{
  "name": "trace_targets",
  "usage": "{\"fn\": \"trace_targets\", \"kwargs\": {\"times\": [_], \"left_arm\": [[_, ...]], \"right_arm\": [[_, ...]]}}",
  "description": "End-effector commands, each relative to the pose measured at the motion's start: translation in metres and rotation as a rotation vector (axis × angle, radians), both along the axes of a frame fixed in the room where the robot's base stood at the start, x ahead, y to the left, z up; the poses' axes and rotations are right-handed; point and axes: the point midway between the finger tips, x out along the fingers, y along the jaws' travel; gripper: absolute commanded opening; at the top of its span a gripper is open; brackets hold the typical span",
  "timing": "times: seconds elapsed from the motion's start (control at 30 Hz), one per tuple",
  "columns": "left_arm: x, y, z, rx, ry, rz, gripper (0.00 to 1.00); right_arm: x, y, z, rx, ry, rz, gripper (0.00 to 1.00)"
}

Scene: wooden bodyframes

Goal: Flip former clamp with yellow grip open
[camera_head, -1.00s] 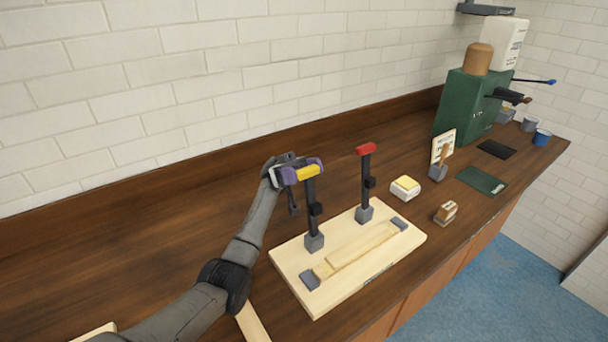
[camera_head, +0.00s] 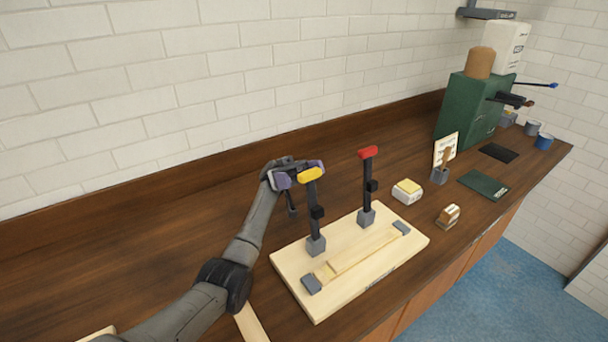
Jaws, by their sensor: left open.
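The former clamp with the yellow grip (camera_head: 311,175) stands upright on the left part of a pale wooden board (camera_head: 290,262). Its dark lever rises from a grey base block. My left gripper (camera_head: 300,177) is open at the height of the yellow grip, with purple fingertips on either side of it or just behind it; I cannot tell whether they touch. A second clamp with a red grip (camera_head: 368,153) stands upright farther right on the board. A light wooden strip (camera_head: 358,252) lies on the board between grey end blocks. My right gripper is not in view.
Right of the board are a white box with a yellow top (camera_head: 407,192), a small brown-and-white item (camera_head: 448,216) and a green mat (camera_head: 484,184). A green machine (camera_head: 468,108) stands farther back. The counter behind the board is clear up to the brick wall.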

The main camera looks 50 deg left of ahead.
Motion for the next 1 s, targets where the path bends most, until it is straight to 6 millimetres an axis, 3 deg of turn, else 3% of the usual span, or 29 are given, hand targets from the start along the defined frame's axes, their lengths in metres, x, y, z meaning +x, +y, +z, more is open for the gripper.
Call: {"fn": "trace_targets", "kwargs": {"times": [0.2, 0.4, 1.0], "left_arm": [[0.002, 0.027, -0.020, -0.003, 0.001, 0.003, 0.87], [0.003, 0.039, -0.030, 0.000, -0.002, -0.001, 0.87], [0.004, 0.048, -0.032, -0.002, -0.001, 0.001, 0.87]], "right_arm": [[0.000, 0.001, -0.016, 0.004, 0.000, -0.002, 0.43], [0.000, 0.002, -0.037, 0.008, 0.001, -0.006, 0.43], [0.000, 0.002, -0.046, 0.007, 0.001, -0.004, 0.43]]}}
